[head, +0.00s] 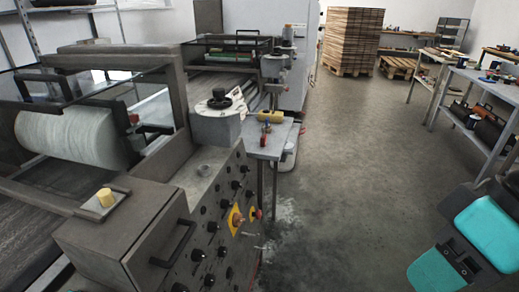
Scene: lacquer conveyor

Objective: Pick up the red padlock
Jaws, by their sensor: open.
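A small red item (265,140) lies on the grey side table (272,150) beside the machine. It looks like the red padlock, but it is too small to be sure of its shape. My gripper is not in view. Teal and black parts of my arm show at the lower right, well apart from the side table.
A yellow item (270,117) lies behind the red one. The control panel (205,225), with black knobs and a yellow-backed red switch (238,221), stands in front. The floor (350,170) to the right is clear. A workbench (480,85) stands at the far right.

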